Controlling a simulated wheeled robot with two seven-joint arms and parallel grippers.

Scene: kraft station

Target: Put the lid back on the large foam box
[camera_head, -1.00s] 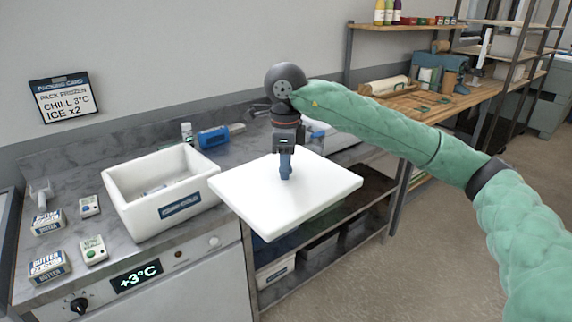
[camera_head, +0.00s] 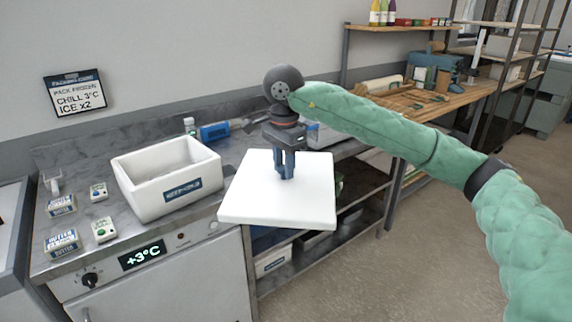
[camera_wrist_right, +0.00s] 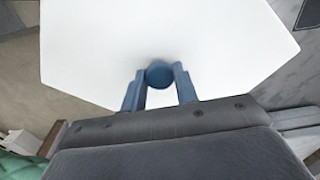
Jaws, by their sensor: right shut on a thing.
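The large foam box (camera_head: 150,203) is white, open at the top, and stands on the steel counter with a blue label on its front. The white foam lid (camera_head: 275,208) hangs level in the air to the right of the box, over the counter's front edge. My right gripper (camera_head: 285,172) is above the lid, shut on the blue knob at its middle. In the right wrist view the blue knob (camera_wrist_right: 159,75) sits between the two blue fingers, and the lid (camera_wrist_right: 160,35) spreads out beyond. What lies inside the box is mostly hidden. My left gripper is not in view.
Butter packs (camera_head: 62,243) and small labelled packs (camera_head: 104,229) lie left of the box. A blue device (camera_head: 214,132) and a small bottle (camera_head: 189,126) stand behind it. Another white box (camera_head: 322,135) is on the counter behind my gripper. A shelf (camera_head: 330,245) is below the lid.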

